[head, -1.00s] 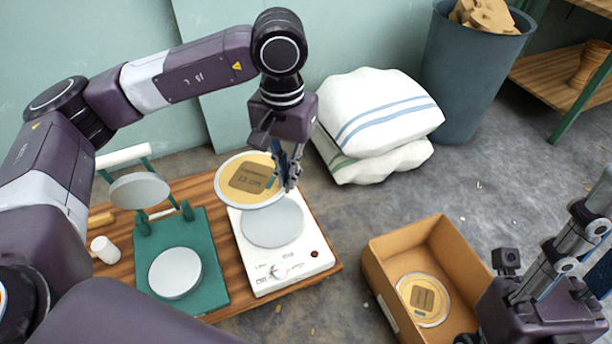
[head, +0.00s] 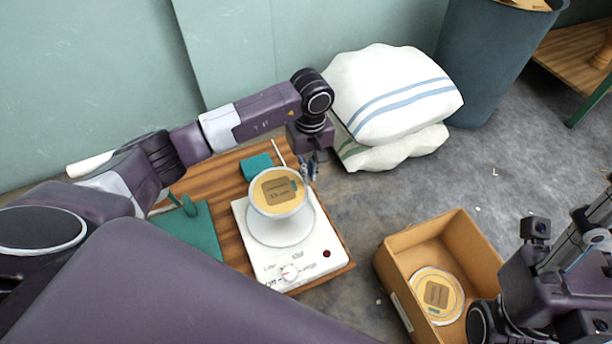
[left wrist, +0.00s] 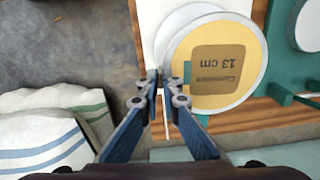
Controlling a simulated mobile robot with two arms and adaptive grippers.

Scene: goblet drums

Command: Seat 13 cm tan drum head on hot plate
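The tan drum head (head: 279,190), a disc with a pale rim and a brown label, hangs above the hot plate. In the left wrist view the label on the drum head (left wrist: 215,67) reads 13 cm. The white hot plate (head: 316,259) has a round pale heating disc (head: 280,232), partly covered by the drum head; a gap seems to show between them. My left gripper (head: 309,173) is shut on the drum head's right edge; its fingertips (left wrist: 160,78) meet at the rim in the left wrist view. My right gripper (head: 590,240) is at the right; its fingertips are unclear.
A cardboard box (head: 392,262) holds another tan drum head (head: 437,296). A green stand (head: 205,232) and a teal block (head: 257,166) share the wooden board (head: 232,172) with the hot plate. White sacks (head: 395,100) and a grey bin (head: 492,60) stand behind.

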